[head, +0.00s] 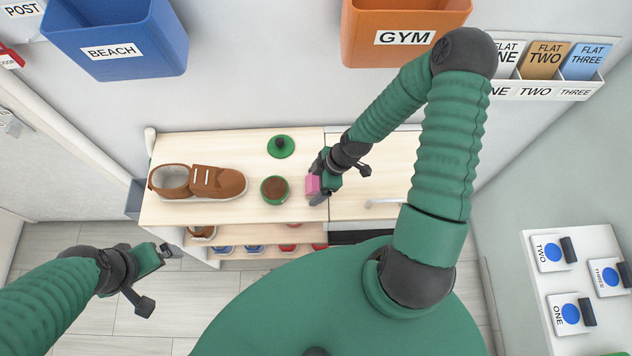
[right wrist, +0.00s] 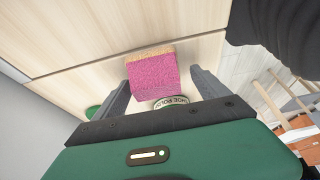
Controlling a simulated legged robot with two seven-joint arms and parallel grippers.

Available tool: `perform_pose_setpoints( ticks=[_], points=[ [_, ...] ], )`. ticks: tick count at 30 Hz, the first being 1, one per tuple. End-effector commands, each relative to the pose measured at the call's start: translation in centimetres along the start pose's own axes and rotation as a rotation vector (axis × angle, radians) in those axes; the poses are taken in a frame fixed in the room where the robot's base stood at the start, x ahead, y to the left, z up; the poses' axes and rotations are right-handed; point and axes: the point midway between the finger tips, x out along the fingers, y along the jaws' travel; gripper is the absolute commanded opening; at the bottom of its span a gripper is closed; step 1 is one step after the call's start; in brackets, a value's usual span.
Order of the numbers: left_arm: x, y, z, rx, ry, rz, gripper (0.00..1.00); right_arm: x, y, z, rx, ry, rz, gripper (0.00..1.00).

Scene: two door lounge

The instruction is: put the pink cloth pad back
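The pink cloth pad (head: 313,186), a small block with a tan layer on one face, is at the bench top just right of the open shoe polish tin (head: 274,189). In the right wrist view the pad (right wrist: 152,78) sits between the fingers of my right gripper (right wrist: 160,80). The fingers are apart, with a gap visible on its right side; contact on the left is unclear. My right gripper also shows in the head view (head: 322,184). My left gripper (head: 162,252) is away from the pad, low at the left beside the bench; its finger opening is unclear.
A brown shoe (head: 200,182) and a green lid (head: 281,146) are on the bench top (head: 225,148). Shoes stand on the shelf below. A blue BEACH bin (head: 120,40) and orange GYM bin (head: 400,30) hang behind. A switch panel (head: 545,290) is at right.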

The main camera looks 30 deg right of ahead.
Motion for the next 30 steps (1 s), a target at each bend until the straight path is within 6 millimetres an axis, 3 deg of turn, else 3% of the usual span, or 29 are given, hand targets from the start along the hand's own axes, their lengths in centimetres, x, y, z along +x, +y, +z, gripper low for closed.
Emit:
perform_pose_setpoints(
  ticks=[8,11,22,26,30],
  points=[
    [0.0,-0.1,0.0,-0.002,0.0,0.0,1.0,-0.1,0.1,0.3,0.0,0.004,-0.003,0.85],
    [-0.1,-0.1,0.0,-0.002,0.0,0.0,1.0,-1.0,0.3,0.4,0.001,0.005,0.0,0.85],
    [-1.1,0.0,-0.3,-0.001,0.0,0.0,1.0,-10.0,0.2,0.2,0.002,0.001,0.002,0.85],
    [-1.4,0.0,-0.3,-0.001,0.0,0.0,1.0,-11.7,0.1,0.0,0.0,0.001,0.001,0.85],
    [-1.4,0.0,-0.3,-0.001,0.0,0.0,1.0,-12.0,-0.6,0.0,0.039,-0.042,-0.019,0.85]
  ],
)
